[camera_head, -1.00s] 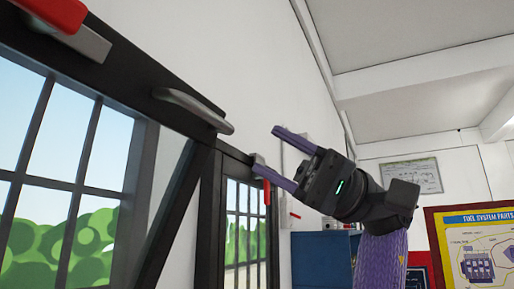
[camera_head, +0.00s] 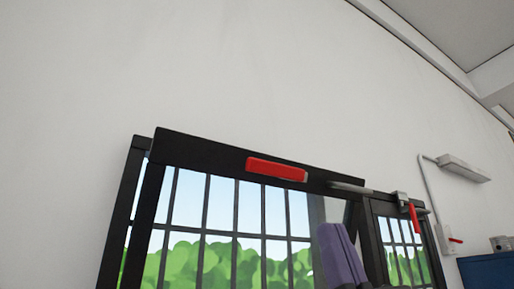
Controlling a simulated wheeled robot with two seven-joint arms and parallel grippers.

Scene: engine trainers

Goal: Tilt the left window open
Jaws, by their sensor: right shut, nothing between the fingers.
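The left window has a black-framed barred sash (camera_head: 215,152) with a red handle (camera_head: 277,169) lying sideways along its top bar. The sash leans out from the wall at its top, and a gap shows at its right side. A grey metal bar (camera_head: 350,188) runs from the top right of the sash toward the right window. My right gripper (camera_head: 340,240) shows at the bottom as purple fingers lying together. It is shut and empty, in front of the left window's lower right part in the picture, below the red handle. Whether it touches the sash cannot be told. My left gripper is not in view.
A smaller right window (camera_head: 398,240) has a red handle (camera_head: 414,218) hanging down. Farther right are a grey wall fixture (camera_head: 463,168) with a pipe and a blue cabinet (camera_head: 488,270). The white wall above the windows is bare.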

